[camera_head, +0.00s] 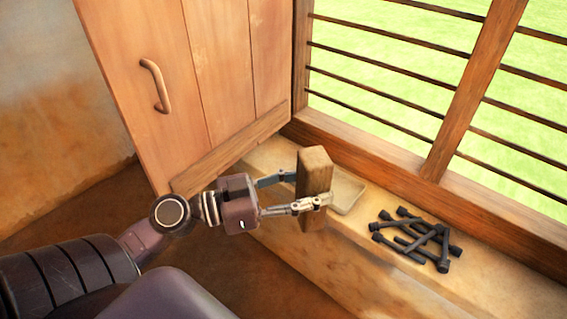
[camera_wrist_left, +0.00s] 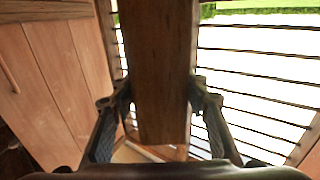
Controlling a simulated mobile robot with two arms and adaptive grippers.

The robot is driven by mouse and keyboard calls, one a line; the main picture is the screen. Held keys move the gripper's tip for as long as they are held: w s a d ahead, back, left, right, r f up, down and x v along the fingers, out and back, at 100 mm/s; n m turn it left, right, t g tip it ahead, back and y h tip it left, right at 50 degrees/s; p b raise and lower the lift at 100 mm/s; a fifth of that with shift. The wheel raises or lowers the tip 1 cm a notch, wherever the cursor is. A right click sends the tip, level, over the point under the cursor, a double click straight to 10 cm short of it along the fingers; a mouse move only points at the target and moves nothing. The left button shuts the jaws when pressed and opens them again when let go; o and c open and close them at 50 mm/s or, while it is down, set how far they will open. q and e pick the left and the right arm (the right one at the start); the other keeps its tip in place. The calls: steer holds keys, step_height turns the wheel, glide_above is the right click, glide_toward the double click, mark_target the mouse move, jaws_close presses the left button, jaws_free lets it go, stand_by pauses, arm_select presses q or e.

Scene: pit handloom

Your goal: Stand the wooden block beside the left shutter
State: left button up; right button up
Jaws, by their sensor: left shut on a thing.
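The wooden block (camera_head: 316,170) is upright in my left gripper (camera_head: 308,192), whose two fingers are closed on its sides. In the left wrist view the block (camera_wrist_left: 158,70) stands tall between the fingertips (camera_wrist_left: 158,95). The block is over or at the window sill; I cannot tell whether its base touches the sill. The left shutter (camera_head: 200,80) is a plank panel with a curved handle, swung open at the left of the window. The block is to the right of the shutter's lower rail, with a gap between. My right gripper is not in view.
A shallow pale tray (camera_head: 347,193) lies on the sill (camera_head: 275,160) just behind the block. Several dark pegs (camera_head: 415,236) lie in a heap on the sill to the right. Horizontal window bars (camera_head: 390,65) and a wooden post (camera_head: 472,90) stand behind.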

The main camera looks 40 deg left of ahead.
mark_target(296, 189)
arm_select(q)
steer(key=shift+w+a+f+n+t+y, duration=0.25)
steer(key=shift+a+f+n+t+y, duration=0.1)
steer(key=shift+n+t+y, duration=0.15)
steer(key=shift+w+a+f+n+t+y, duration=0.2)
steer(key=shift+w+f+n+t+y, duration=0.15)
steer(key=shift+y, duration=0.25)
steer(key=shift+w+a+n+t+y, duration=0.15)
steer(key=shift+a+n+t+y, duration=0.1)
steer(key=shift+n+y, duration=0.3)
steer(key=shift+w+a+f+y, duration=0.25)
steer(key=shift+f+y, duration=0.15)
steer(key=shift+y, duration=0.25)
steer(key=w+a+f+n+g+y, duration=0.6)
steer(key=n+y, duration=0.4)
steer(key=y, duration=0.2)
steer(key=w+a+f+n+g+y, duration=0.6)
steer(key=a+f+n+g+y, duration=0.2)
steer(key=n+y, duration=0.3)
steer(key=shift+a+y, duration=0.25)
steer(key=shift+y, duration=0.35)
steer(key=shift+w+a+n+g, duration=0.1)
steer(key=shift+w+n+g, duration=0.05)
steer(key=shift+n+g, duration=0.25)
steer(key=shift+f, duration=0.1)
